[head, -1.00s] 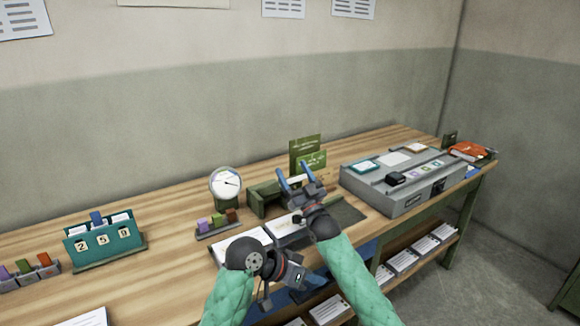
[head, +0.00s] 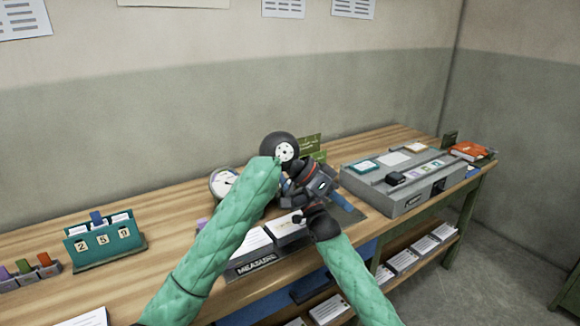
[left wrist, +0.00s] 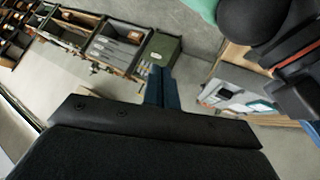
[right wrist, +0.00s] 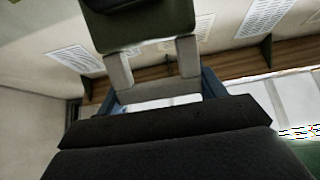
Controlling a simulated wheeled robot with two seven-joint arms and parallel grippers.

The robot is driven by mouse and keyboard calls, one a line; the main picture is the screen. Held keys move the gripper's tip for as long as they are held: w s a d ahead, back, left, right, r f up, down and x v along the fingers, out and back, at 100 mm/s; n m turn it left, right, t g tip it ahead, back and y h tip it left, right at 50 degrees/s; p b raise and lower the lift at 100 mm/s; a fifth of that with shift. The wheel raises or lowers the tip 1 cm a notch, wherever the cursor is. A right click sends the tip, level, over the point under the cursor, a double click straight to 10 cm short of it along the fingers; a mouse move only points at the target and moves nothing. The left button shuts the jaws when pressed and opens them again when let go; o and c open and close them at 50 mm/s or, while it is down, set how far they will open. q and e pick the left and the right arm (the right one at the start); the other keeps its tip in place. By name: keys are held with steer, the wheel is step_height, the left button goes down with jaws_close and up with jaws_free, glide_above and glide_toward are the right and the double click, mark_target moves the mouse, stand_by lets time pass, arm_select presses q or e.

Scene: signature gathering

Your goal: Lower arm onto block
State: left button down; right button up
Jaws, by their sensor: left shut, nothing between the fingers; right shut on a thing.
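My right gripper (right wrist: 164,97) is shut on a pale grey handle (right wrist: 155,91) joined to a dark green body (right wrist: 145,22) in the right wrist view. In the head view my left gripper and forearm hide the right gripper. My left gripper (head: 345,203) is shut and empty, its blue fingers pointing right and down; they also show together in the left wrist view (left wrist: 164,88). A white-topped block (head: 287,230) lies near my right wrist. A station labelled MEASURE (head: 257,266) bears a white sheet (head: 252,241). I cannot tell whether the held part touches the block.
A dial gauge (head: 222,183) is partly behind my left arm. Green panels (head: 311,144) stand behind the grippers. A grey box with cards (head: 400,193) is to the right. A teal number holder (head: 102,240) stands at left. The table (head: 165,205) between is bare.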

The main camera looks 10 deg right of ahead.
arm_select(q)
steer(key=w+a+r+n+y, duration=0.15)
steer(key=w+a+r, duration=0.25)
steer(key=w, duration=0.4)
steer(key=w+a+r+t+y, duration=0.1)
steer(key=w+a+r+y, duration=0.1)
steer(key=w+a+r, duration=0.45)
steer(key=w+a+r+n+y, duration=0.1)
steer(key=w+a+r+y, duration=0.1)
steer(key=w, duration=0.7)
steer(key=x, duration=1)
steer(key=shift+w+a+f, duration=0.1)
steer(key=shift+w+f, duration=0.05)
steer(key=shift+w, duration=0.1)
steer(key=shift+s+d+f, duration=0.2)
steer(key=shift+s+f, duration=0.35)
steer(key=shift+f, duration=0.2)
steer(key=shift+s+d+f, duration=0.25)
steer(key=shift+s+f, duration=0.3)
steer(key=shift+f, duration=0.2)
